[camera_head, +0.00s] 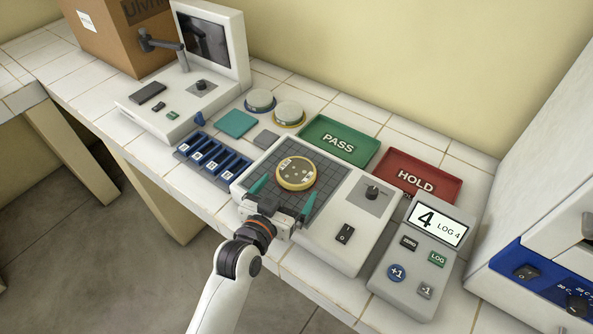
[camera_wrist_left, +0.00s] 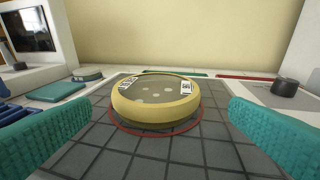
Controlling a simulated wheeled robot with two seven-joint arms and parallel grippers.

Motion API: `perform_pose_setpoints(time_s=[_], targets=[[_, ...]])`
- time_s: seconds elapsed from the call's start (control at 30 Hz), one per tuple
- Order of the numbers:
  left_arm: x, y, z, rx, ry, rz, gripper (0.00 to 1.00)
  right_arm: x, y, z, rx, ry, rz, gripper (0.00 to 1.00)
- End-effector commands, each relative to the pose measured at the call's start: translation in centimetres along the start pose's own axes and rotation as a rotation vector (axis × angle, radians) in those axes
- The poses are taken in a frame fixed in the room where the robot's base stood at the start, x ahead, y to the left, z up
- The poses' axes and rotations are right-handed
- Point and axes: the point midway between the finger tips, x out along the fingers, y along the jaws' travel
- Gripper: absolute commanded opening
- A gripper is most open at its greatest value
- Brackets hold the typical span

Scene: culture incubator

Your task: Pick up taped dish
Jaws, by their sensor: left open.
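The taped dish (camera_head: 295,174) is round, with a yellow taped rim, pale spots inside and small white labels. It sits on the dark gridded plate (camera_head: 318,196) of a white device. In the left wrist view the dish (camera_wrist_left: 156,104) is centred ahead, with a red ring around its base. My left gripper (camera_head: 282,196) is open, with its teal fingers on the near side of the dish, one towards each side. In the wrist view a gap shows between each finger and the dish. My right gripper is not in view.
A green PASS tray (camera_head: 338,140) and a red HOLD tray (camera_head: 417,177) stand behind the device. A counter with a display (camera_head: 422,250) is at right. Two lidded dishes (camera_head: 260,101) (camera_head: 288,114), a blue rack (camera_head: 212,160) and a screen unit (camera_head: 190,85) are at left.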

Motion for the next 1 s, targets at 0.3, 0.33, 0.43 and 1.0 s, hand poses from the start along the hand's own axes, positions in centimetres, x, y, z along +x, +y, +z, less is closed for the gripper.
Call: perform_pose_setpoints(time_s=[0.3,0.33,0.43,1.0], targets=[[4.2,0.5,0.3,-0.001,0.000,0.001,1.00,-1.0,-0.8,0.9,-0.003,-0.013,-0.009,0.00],[4.4,0.5,0.3,-0.001,0.000,0.001,1.00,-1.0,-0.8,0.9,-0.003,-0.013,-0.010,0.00],[4.6,0.5,0.2,-0.001,0.000,0.001,1.00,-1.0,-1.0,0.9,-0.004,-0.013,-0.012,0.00],[4.6,0.5,0.2,-0.001,-0.001,0.001,0.56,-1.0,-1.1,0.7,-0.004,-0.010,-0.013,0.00]])
